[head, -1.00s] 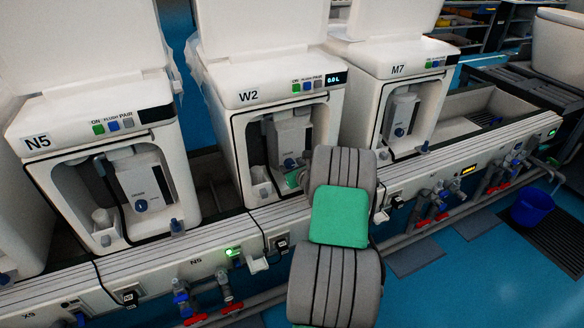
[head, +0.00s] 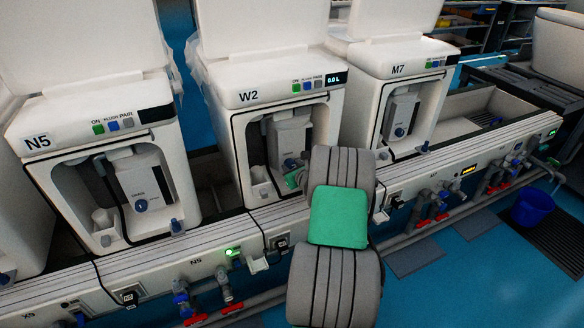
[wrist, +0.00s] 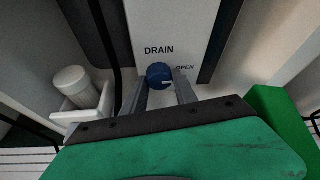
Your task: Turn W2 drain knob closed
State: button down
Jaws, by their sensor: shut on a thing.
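The W2 unit (head: 248,97) stands in the middle of the head view. Its blue drain knob (wrist: 159,74) sits below the word DRAIN in the wrist view, with OPEN printed to its right. A pale mark shows on the knob's lower right. My gripper (wrist: 161,86) is shut on the knob, one finger at each side.
A white cup (wrist: 73,80) in a holder stands left of the knob in the wrist view. Units N5 (head: 85,138) and M7 (head: 405,72) flank W2. A rail (head: 235,232) with valves and red handles runs along the front. Blue floor is open at lower right.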

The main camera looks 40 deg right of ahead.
jog(key=n+h+b, duration=0.1)
jog(key=n+h, duration=0.1)
jog(key=n, duration=0.1)
jog(key=shift+w+a+f+b, duration=0.1)
jog(key=shift+f+b, duration=0.05)
jog(key=shift+b, duration=0.25)
jog(key=n+h+b, duration=0.1)
jog(key=b, duration=0.1)
jog(key=n+h+b, duration=0.1)
jog(key=n+b, duration=0.1)
jog(key=shift+f, duration=0.25)
jog(key=n+h+b, duration=0.1)
jog(key=n+b, duration=0.1)
jog(key=b, duration=0.2)
jog(key=n+t+h+b, duration=0.1)
jog(key=n+b, duration=0.1)
jog(key=b, duration=0.2)
jog(key=shift+f+n, duration=0.2)
jog(key=shift+n, duration=0.1)
jog(key=n+b, duration=0.2)
jog(key=b, duration=0.1)
jog(key=shift+r+t+h, duration=0.15)
jog(key=shift+t+h, duration=0.15)
jog(key=shift+h, duration=0.1)
jog(key=shift+n+b, duration=0.5)
jog(key=shift+b, duration=0.05)
jog(key=shift+r, duration=0.2)
jog(key=c, duration=1)
grip_release()
jog(key=shift+o, duration=0.2)
